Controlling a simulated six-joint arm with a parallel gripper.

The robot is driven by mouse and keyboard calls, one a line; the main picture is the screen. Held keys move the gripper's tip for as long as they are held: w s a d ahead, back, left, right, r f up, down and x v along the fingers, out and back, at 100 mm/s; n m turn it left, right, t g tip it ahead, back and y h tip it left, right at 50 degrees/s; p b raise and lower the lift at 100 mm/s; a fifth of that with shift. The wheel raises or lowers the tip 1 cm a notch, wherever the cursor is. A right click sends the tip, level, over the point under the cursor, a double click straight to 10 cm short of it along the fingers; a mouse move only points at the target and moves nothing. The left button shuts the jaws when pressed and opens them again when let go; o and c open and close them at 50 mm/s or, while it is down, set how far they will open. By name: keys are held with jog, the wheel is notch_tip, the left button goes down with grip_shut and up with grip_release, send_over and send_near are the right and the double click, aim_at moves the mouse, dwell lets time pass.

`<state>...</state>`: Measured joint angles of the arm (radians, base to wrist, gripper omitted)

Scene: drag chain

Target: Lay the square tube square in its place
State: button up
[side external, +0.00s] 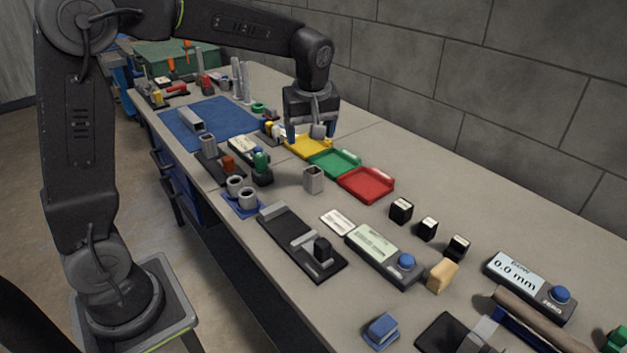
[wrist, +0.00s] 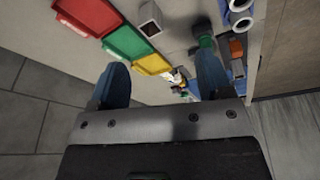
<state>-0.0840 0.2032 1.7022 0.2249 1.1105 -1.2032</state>
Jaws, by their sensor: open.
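A similar grey tube (side external: 208,144) stands on a dark base farther left. A longer grey bar (side external: 190,120) lies on the blue mat; I cannot tell whether it is hollow. My gripper (side external: 309,137) is above the yellow tray, pointing down, with its blue fingers apart. In the wrist view my gripper (wrist: 162,75) has nothing visible between its fingers. Which spot is the tube's place is unclear.
Yellow (side external: 308,147), green (side external: 335,163) and red (side external: 367,185) trays form a row by the tube. A blue holder with round tubes (side external: 241,205), a black fixture (side external: 290,240) and small black blocks (side external: 401,211) stand nearby. The wall borders the bench's far side.

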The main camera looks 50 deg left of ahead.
aim_at(312, 177)
jog(key=w+a+f+n, duration=0.1)
jog(key=w+f, duration=0.1)
jog(key=f, duration=0.2)
jog(key=w+a+f+n+g, duration=0.1)
jog(key=w+a+f, duration=0.1)
jog(key=f, duration=0.3)
jog(key=w+a+f+n, duration=0.1)
jog(key=a+f+n, duration=0.1)
jog(key=f, duration=0.2)
jog(key=shift+w+a+f+y, duration=0.1)
jog(key=shift+w+f+y, duration=0.2)
jog(key=shift+w+y, duration=0.1)
jog(key=shift+a+x, duration=0.1)
jog(key=shift+x, duration=1.25)
jog(key=shift+a+x, duration=0.15)
jog(key=shift+x, duration=1.25)
jog(key=shift+w+r, duration=0.1)
jog(key=c, duration=1.2)
